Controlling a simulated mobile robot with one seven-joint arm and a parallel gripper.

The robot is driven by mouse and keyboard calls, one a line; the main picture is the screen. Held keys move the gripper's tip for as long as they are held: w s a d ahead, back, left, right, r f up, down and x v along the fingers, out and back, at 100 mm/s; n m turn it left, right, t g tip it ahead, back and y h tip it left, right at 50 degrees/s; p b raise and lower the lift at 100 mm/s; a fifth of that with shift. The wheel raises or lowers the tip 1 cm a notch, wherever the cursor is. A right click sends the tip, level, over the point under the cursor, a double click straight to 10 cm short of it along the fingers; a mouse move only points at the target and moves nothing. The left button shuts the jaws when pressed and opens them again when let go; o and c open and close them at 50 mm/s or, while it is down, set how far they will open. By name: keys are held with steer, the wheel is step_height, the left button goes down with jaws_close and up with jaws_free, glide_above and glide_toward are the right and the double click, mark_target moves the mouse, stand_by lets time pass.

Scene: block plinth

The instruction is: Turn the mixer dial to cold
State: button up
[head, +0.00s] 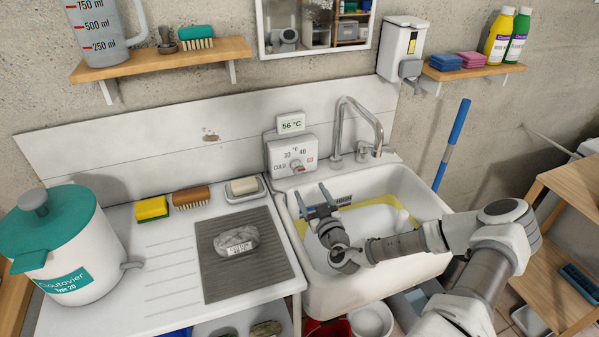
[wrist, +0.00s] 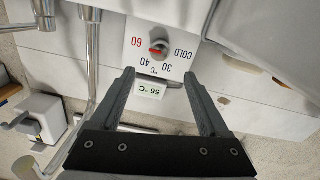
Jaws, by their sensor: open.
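The mixer dial is a small grey knob with red on it (head: 296,166), on a white control box (head: 280,150) on the wall beside the tap. The box is marked COLD, 30, 40 and a red 60. In the wrist view the scene is upside down and the knob (wrist: 157,49) lies just beyond my fingertips. Its exact pointing is too small to read. The display (head: 291,123) above reads 56 °C. My gripper (head: 311,196) is open and empty over the sink, in front of the box and apart from the knob; its fingers also show in the wrist view (wrist: 157,76).
A curved metal tap (head: 361,112) stands right of the box, over the white sink (head: 345,289). A soap dish (head: 245,194), brush (head: 191,197) and yellow sponge (head: 152,209) sit left. A dispenser (head: 402,45) hangs above right. Space between gripper and knob looks clear.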

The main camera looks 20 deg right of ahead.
mark_target(299, 170)
steer(key=w, duration=1.1)
steer(key=shift+d, duration=0.2)
jaws_close()
